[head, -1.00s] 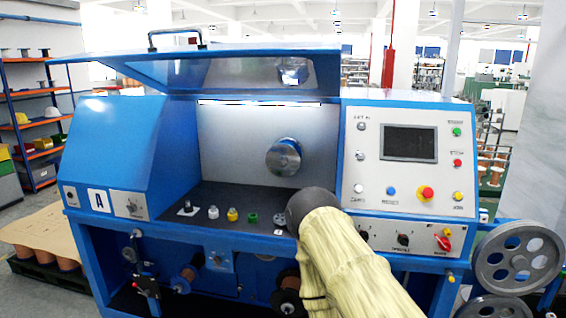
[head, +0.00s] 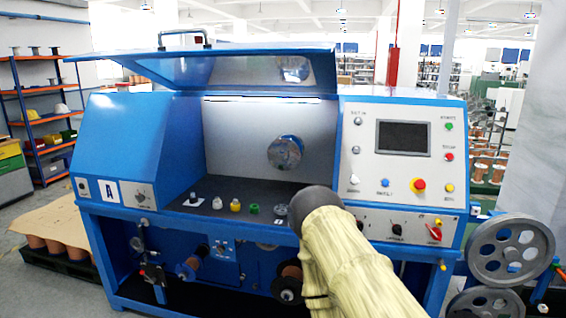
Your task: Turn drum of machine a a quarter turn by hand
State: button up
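The drum (head: 285,152), a short round metal cylinder, sticks out from the pale back wall inside. My arm (head: 350,265), in a pale yellow sleeve, reaches up from the bottom with its dark rounded end below and right of the drum in the picture. No fingers show, so my gripper is hidden or out of view. The drum's face is unobstructed.
Several small coloured parts (head: 235,206) stand on the dark shelf below the drum. A control panel (head: 402,150) with a screen and buttons is to the right. Large grey pulley wheels (head: 512,250) stand at the right. Shelving (head: 38,110) and a pallet of spools (head: 60,245) are left.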

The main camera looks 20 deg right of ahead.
aim_at(285, 153)
jog(key=z, duration=0.75)
jog(key=k, duration=0.1)
jog(key=u, duration=1.5)
jog(key=i, duration=0.65)
jog(key=z, duration=0.45)
jog(key=i, duration=0.65)
jog(key=z, duration=0.65)
